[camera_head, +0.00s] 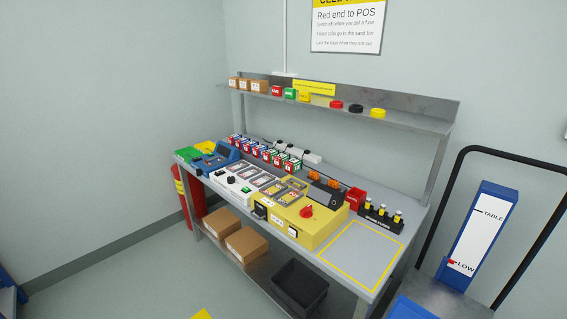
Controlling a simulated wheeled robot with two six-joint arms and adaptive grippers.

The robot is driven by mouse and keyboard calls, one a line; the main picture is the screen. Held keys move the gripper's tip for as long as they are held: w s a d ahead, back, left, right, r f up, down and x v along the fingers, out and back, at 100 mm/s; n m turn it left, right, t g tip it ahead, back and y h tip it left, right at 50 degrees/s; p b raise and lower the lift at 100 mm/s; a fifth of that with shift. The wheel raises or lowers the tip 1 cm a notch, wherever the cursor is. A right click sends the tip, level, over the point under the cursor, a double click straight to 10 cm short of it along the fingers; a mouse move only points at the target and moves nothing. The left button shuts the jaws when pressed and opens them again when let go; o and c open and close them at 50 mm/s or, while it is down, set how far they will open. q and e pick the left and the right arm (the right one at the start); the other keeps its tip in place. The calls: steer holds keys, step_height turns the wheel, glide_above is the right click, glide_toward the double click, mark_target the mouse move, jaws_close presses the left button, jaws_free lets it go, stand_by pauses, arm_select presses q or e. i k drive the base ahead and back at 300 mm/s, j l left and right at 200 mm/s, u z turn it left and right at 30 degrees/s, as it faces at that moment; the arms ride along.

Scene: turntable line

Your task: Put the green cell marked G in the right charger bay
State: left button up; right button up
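Several small cells stand in a row along the back of the bench; the left ones look blue and red (246,147), the right ones red and green (282,160). They are too small for me to read a G on any of them. In front is a white unit (232,190) with several framed slots. Beside it on the right is a yellow unit (322,225) with a red knob and framed slots on top. I cannot tell which of these slots is the right charger bay. Neither of my grippers is in view.
A blue device (213,163) and green bins (188,154) are at the bench's left end. A yellow-outlined area (362,254) at the right end is empty. A shelf (420,119) with boxes and tape rolls overhangs the back. A cart (477,235) stands at right.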

mark_target(246, 174)
steer(key=i+j+u, duration=0.2)
steer(key=i+j, duration=0.15)
steer(key=j, duration=0.35)
steer(key=i+j+u, duration=0.2)
steer(key=i+j, duration=0.2)
steer(key=j, duration=0.25)
steer(key=i+j+u, duration=0.2)
steer(key=i+j, duration=0.25)
steer(key=j, duration=0.1)
